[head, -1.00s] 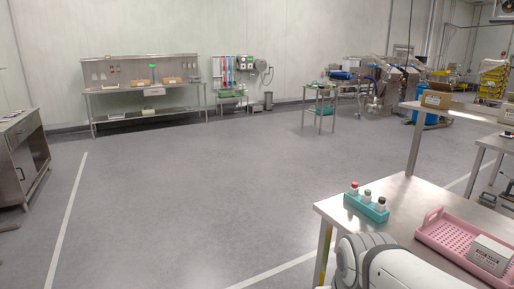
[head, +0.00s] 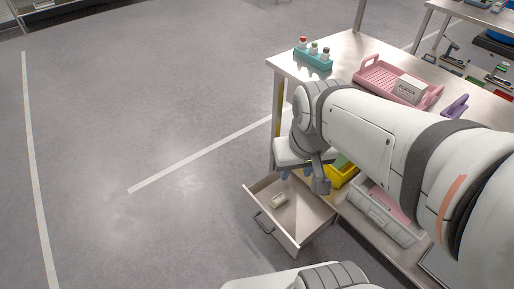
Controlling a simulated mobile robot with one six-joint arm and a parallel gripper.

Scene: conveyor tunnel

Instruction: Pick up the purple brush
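A purple object (head: 455,106) lies on the steel table (head: 345,47) at the right, beside the pink tray. It is partly hidden behind my arm, and I cannot tell whether it is the purple brush. My gripper (head: 298,176) is low at the table's front left corner, above an open drawer (head: 300,243). It is small and partly covered by my wrist, so its opening is unclear.
The pink tray (head: 374,76) holds a white box (head: 409,89). A teal rack (head: 313,61) with bottles stands near the table's left corner. A small pale item (head: 279,201) lies in the drawer. A yellow bin (head: 343,173) and clear bin (head: 375,219) sit below. Floor at left is clear.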

